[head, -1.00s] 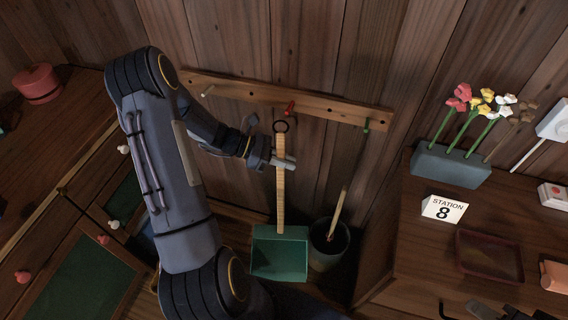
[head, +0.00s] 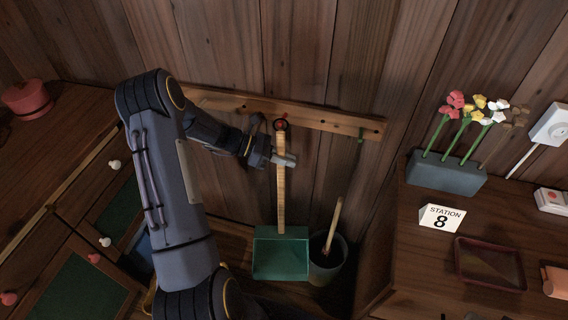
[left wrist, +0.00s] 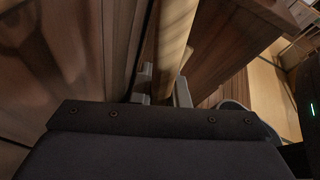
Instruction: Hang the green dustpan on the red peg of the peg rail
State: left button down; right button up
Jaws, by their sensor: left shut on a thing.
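The green dustpan (head: 281,262) hangs upright from my left gripper, its pan at the bottom and its long wooden handle (head: 281,200) going up. My left gripper (head: 284,160) is shut on the handle near its top. The handle also shows between the fingers in the left wrist view (left wrist: 172,45). A dark ring at the handle's top lines up in the head view with the red peg (head: 281,124) of the wooden peg rail (head: 330,118). I cannot tell whether the ring is around the peg or in front of it. My right gripper is not in view.
A dark bucket (head: 327,268) with a wooden stick stands right beside the pan. A shelf at right holds a flower planter (head: 445,172), a Station 8 sign (head: 441,217) and a tray (head: 490,283). Drawers stand at left.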

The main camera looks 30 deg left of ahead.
pick_arm(q)
jog(key=shift+w+a+f+b, duration=0.2)
jog(key=shift+w+b, duration=0.05)
jog(key=shift+w, duration=0.55)
jog(key=shift+w+a+f+b, duration=0.15)
jog(key=shift+w+f+b, duration=0.05)
jog(key=shift+w, duration=0.6)
jog(key=c, duration=1.3)
grip_release()
jog(key=shift+f, duration=0.1)
jog(key=shift+a, duration=0.1)
